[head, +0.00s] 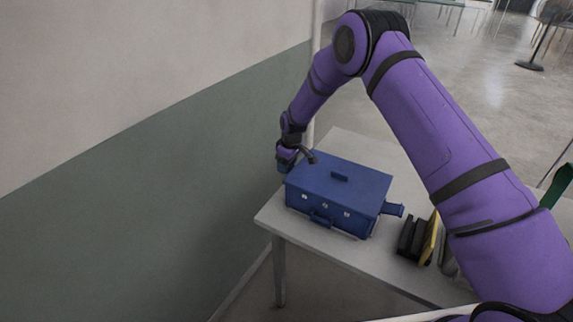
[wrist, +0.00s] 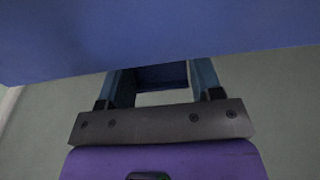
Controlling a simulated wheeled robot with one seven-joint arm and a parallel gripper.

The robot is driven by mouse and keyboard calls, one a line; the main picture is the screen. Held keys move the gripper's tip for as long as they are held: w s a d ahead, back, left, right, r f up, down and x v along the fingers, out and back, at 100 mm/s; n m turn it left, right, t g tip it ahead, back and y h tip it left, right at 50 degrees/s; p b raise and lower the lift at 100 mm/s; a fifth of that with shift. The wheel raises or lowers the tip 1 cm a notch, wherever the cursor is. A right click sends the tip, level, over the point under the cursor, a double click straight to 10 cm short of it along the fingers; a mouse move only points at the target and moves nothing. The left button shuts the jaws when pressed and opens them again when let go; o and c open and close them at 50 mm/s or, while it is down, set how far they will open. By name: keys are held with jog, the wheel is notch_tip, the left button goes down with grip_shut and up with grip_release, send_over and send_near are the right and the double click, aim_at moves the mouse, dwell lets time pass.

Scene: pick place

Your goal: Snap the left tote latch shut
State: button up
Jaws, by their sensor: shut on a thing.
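The blue tote (head: 338,186) stands closed on the table, with a small handle on its lid. My gripper (head: 285,166) is at the tote's left side, pointing down. In the wrist view the tote's blue side (wrist: 150,40) fills the top. Both fingers of my gripper (wrist: 162,72) reach up to its edge, and their tips are partly hidden. Between them is a dark blue piece, the left latch (wrist: 162,77), and my gripper is shut on it. The left latch is hidden in the head view. The right latch (head: 393,209) sticks out from the tote's right side.
The grey table (head: 275,215) has a bare strip in front of the tote. Black and yellow upright items (head: 418,238) stand to the tote's right. A green and grey wall (head: 150,190) runs close on the left.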

jog(key=shift+s+d+r+t+y, duration=0.2)
jog(key=shift+t+y, duration=0.15)
jog(key=shift+y, duration=0.2)
jog(key=shift+s+d+r+t+y, duration=0.1)
jog(key=shift+s+d+t+y, duration=0.1)
jog(key=shift+t+y, duration=0.25)
jog(key=shift+w, duration=0.1)
jog(key=o, duration=0.9)
jog(key=shift+r, duration=0.1)
jog(key=v, duration=1)
jog(key=shift+d+r, duration=0.3)
